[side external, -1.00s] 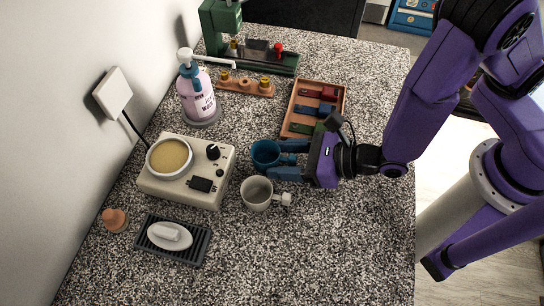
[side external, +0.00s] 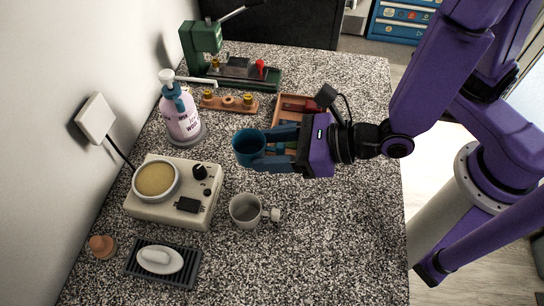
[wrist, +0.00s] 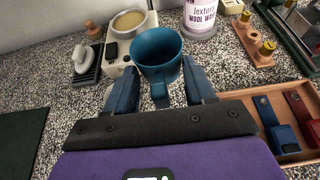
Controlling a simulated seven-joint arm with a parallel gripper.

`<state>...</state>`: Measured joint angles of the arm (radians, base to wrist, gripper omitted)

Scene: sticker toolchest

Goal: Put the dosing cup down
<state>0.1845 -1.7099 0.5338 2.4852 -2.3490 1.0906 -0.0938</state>
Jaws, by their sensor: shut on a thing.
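The dosing cup is a blue cup (side external: 249,148) with a handle, held upright in the side view. It also shows in the wrist view (wrist: 157,50), its mouth open towards the camera and looking empty. My gripper (side external: 268,152) is shut on its handle, with one finger on each side in the wrist view (wrist: 162,92). The cup appears to hang above the speckled worktop (side external: 330,230), to the right of the soap bottle; its exact height is hard to tell.
A grey-white mug (side external: 244,211) stands nearer the camera. A beige heater with a wax pot (side external: 157,180) is at left. A pump bottle (side external: 183,118), wooden stand (side external: 230,103), green press (side external: 200,45) and wooden tray (side external: 284,103) stand behind.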

